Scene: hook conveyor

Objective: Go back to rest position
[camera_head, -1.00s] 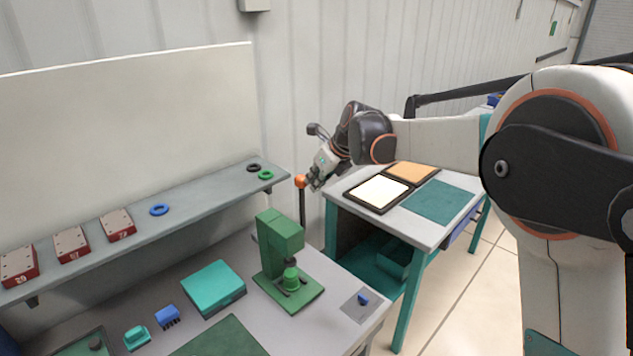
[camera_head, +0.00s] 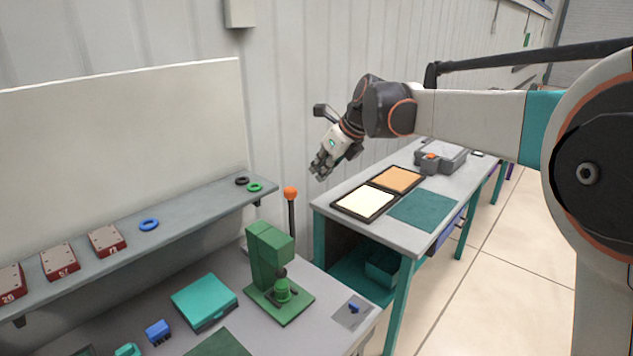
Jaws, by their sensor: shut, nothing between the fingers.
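My gripper (camera_head: 321,170) is at the end of my arm, which reaches in from the right. It is shut and empty, pointing down and left. It hangs in the air near the wall, above the back left corner of the second table (camera_head: 399,233). It is apart from the orange-topped post (camera_head: 291,194) to its lower left. No object is in its fingers.
The near workbench (camera_head: 237,319) carries a green press (camera_head: 268,257), a teal box (camera_head: 204,301) and small blue parts. A grey shelf (camera_head: 190,236) holds red blocks and rings. The second table bears a framed two-panel tray (camera_head: 336,205) and a grey device (camera_head: 440,157). Floor at right is clear.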

